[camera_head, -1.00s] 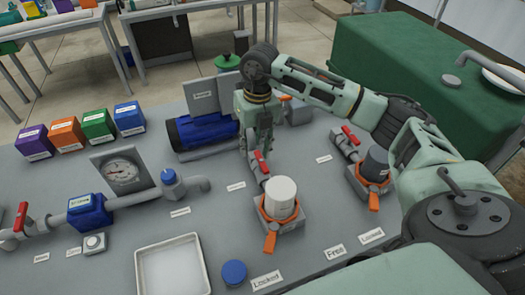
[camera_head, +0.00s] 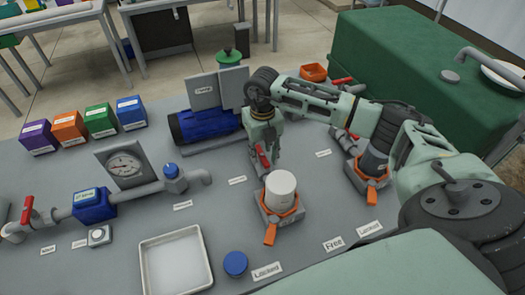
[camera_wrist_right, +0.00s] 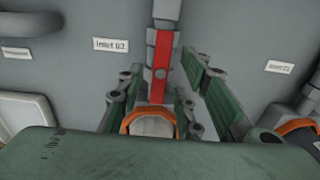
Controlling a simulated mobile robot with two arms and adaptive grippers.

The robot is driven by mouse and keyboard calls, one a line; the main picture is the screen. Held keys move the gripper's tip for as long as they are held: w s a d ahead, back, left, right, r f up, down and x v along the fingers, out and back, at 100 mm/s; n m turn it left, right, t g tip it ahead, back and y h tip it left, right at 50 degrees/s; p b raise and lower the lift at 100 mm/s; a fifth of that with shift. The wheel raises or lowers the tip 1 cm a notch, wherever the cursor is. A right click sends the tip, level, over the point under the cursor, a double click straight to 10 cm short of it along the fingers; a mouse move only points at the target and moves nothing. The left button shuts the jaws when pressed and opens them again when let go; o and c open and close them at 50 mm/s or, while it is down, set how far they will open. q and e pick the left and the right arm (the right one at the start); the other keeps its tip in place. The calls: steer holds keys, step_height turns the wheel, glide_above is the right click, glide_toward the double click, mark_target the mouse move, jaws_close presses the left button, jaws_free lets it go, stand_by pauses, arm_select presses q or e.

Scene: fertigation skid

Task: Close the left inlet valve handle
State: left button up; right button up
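The left inlet valve's red handle (camera_head: 263,157) stands behind the white-capped canister (camera_head: 281,188) in its orange-rimmed holder. In the right wrist view the red handle (camera_wrist_right: 162,62) runs roughly lengthwise up the picture, beside a label reading Inlet. My right gripper (camera_head: 263,145) is pointed down at this handle. In the wrist view its fingers (camera_wrist_right: 165,75) are apart, one on each side of the handle, with gaps visible. Part of the handle and valve body is hidden by the gripper in the head view. My left gripper is out of view.
A second red handle (camera_head: 352,140) and dark canister (camera_head: 374,163) stand to the right, partly behind my arm. A blue motor (camera_head: 203,127) and grey panels are behind left. A white tray (camera_head: 176,264) and blue cap (camera_head: 235,263) lie in front.

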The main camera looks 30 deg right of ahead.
jaws_close()
stand_by(0.4)
steer(key=m, duration=0.6)
steer(key=shift+w+a+r+m+b, duration=0.1)
steer(key=shift+w+m+b, duration=0.05)
steer(key=shift+m+b, duration=0.2)
steer(key=m, duration=0.5)
steer(key=shift+w+m, duration=0.1)
steer(key=shift+m, duration=0.15)
steer(key=m+p, duration=0.1)
steer(key=m, duration=0.4)
steer(key=shift+w+m, duration=0.15)
steer(key=shift+m, duration=0.25)
steer(key=shift+o, duration=0.2)
jaws_free()
